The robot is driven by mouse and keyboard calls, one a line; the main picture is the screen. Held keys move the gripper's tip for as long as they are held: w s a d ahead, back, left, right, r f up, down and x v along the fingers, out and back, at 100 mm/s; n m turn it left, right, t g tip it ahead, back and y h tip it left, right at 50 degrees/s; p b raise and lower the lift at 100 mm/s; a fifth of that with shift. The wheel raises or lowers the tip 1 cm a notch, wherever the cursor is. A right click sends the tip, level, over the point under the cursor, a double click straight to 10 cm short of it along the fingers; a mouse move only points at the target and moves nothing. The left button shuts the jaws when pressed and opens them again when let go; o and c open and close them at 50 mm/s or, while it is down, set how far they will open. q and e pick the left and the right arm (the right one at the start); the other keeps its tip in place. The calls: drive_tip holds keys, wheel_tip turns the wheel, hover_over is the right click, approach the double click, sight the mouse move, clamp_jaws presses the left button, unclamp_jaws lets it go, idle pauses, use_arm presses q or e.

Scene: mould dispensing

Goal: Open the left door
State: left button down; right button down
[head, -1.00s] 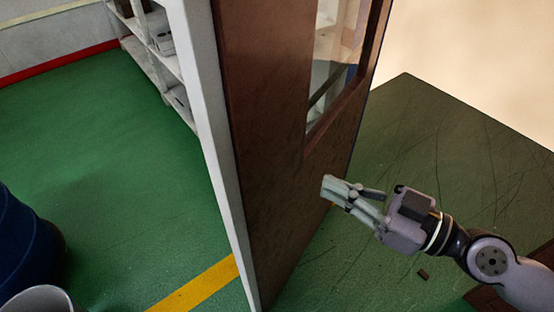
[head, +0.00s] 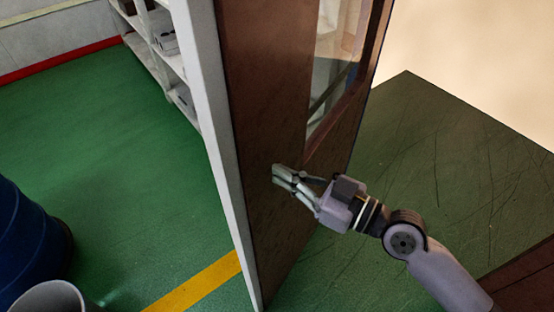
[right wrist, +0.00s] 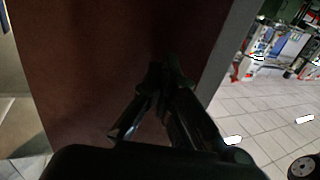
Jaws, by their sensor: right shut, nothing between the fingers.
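The brown door (head: 265,110) with a glass pane (head: 328,85) stands in the middle of the head view, swung away from me beside a white frame post (head: 205,110). My right gripper (head: 277,174) is shut and empty, in front of the lower part of the door panel. In the right wrist view the shut fingers (right wrist: 168,75) point at the brown door surface (right wrist: 90,70). Whether the fingertips touch the door I cannot tell. No door handle shows. My left gripper is not in view.
Left of the post is green floor (head: 110,150) with a yellow stripe (head: 200,284). A blue barrel (head: 30,240) and a grey round container (head: 50,297) stand at the lower left. White shelves (head: 165,60) stand behind. Right of the door is bare dark green floor (head: 440,170).

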drive_tip(key=shift+p+x, duration=0.3)
drive_tip(key=shift+x, duration=0.75)
